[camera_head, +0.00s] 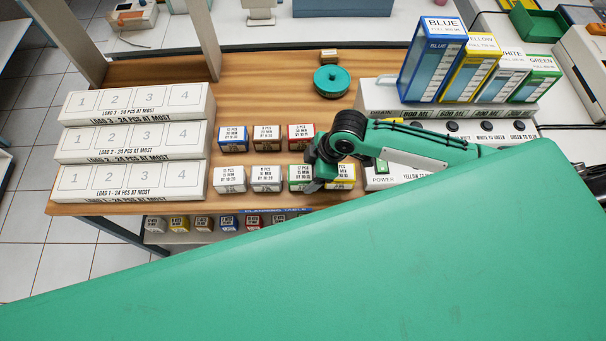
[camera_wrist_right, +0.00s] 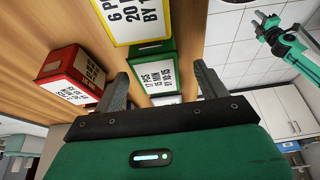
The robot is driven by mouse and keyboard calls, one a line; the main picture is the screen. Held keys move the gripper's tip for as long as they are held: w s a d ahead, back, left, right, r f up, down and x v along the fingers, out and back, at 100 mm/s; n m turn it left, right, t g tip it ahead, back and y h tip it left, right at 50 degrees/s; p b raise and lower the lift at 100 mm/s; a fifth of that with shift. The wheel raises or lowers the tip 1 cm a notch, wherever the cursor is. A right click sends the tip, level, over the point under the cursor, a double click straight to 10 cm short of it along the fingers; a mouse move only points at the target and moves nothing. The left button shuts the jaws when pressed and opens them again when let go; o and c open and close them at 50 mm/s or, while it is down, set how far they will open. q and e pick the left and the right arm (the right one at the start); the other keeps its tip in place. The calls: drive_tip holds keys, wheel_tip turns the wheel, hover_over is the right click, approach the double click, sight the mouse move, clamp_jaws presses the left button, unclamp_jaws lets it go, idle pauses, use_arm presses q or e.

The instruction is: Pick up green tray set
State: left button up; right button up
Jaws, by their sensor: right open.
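The green tray set (camera_head: 297,172) is a small box with a white label, in the front row on the wooden table. In the right wrist view the green tray set (camera_wrist_right: 158,74) lies ahead, between the lines of the two fingers. My right gripper (camera_head: 312,182) is open at this box and partly hides it in the head view. In the wrist view its fingers (camera_wrist_right: 160,88) are apart, and I cannot tell whether they touch the box. My left gripper (camera_wrist_right: 266,22) shows small at the wrist view's upper right; its jaw state is unclear.
A yellow box (camera_head: 343,172) stands close beside the green one, and a red box (camera_head: 300,133) stands behind. White load racks (camera_head: 135,180) are at left. A machine with coloured containers (camera_head: 430,60) is at right.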

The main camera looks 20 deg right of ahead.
sight(304, 172)
drive_tip(key=shift+w+a+f, duration=0.15)
drive_tip(key=shift+a+f, duration=0.1)
drive_tip(key=shift+a, duration=0.05)
drive_tip(key=x, duration=0.1)
drive_tip(key=p+x, duration=0.1)
drive_tip(key=x, duration=0.1)
drive_tip(key=shift+w+a+p, duration=0.2)
drive_tip(key=shift+w+p, duration=0.05)
drive_tip(key=shift+p, duration=0.05)
drive_tip(key=shift+a+f, duration=0.15)
drive_tip(key=shift+f, duration=0.4)
drive_tip(key=shift+w, duration=0.1)
drive_tip(key=c, duration=1.2)
drive_tip(key=shift+r, duration=0.1)
